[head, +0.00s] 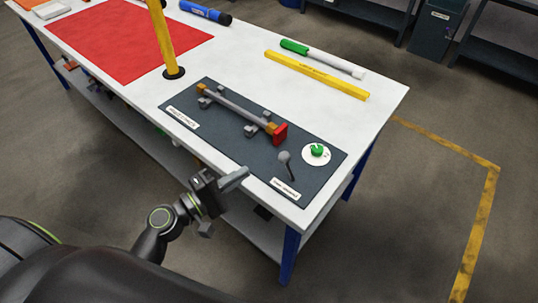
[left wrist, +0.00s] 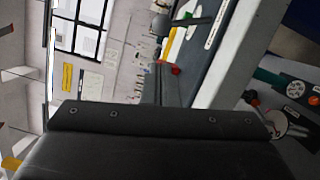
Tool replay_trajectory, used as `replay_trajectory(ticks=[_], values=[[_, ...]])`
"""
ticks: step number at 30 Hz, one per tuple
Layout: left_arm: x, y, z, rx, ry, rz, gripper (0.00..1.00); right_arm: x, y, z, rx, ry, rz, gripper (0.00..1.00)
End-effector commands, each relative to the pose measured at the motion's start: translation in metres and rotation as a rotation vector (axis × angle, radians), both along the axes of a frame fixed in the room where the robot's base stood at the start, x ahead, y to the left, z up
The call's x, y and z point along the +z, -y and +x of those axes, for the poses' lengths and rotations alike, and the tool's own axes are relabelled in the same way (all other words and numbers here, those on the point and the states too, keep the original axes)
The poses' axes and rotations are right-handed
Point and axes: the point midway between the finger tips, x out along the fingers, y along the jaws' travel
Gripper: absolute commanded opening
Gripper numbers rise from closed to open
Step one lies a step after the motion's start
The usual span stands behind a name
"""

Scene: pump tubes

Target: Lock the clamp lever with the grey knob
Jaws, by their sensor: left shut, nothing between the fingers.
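The clamp lever is a short dark rod (head: 291,173) topped by a grey knob (head: 284,156). It stands near the front right of a dark mounting plate (head: 215,143) on the white table, leaning slightly left in the head view. My left gripper (head: 240,174) is shut and empty. It is in front of the table's near edge, left of the lever and clearly apart from it. My right gripper is not in view.
A green knob on a white dial (head: 316,153) sits right of the lever. A yellow post (head: 163,43) rises behind. A yellow bar (head: 316,75) lies farther back.

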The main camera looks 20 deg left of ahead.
Motion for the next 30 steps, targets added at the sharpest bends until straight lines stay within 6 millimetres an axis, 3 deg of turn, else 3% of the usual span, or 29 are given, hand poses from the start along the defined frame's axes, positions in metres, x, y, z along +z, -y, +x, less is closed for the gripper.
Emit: replay_trajectory(ticks=[5, 18, 30], values=[[0.005, 0.009, 0.014, 0.002, 0.002, -0.003, 0.00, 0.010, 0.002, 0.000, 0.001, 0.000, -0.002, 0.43], [0.007, 0.049, 0.074, 0.000, 0.001, -0.001, 0.00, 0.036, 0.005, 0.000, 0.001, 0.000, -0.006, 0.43], [0.005, 0.055, 0.083, 0.001, 0.000, 0.001, 0.00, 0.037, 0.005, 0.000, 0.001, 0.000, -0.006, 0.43]])
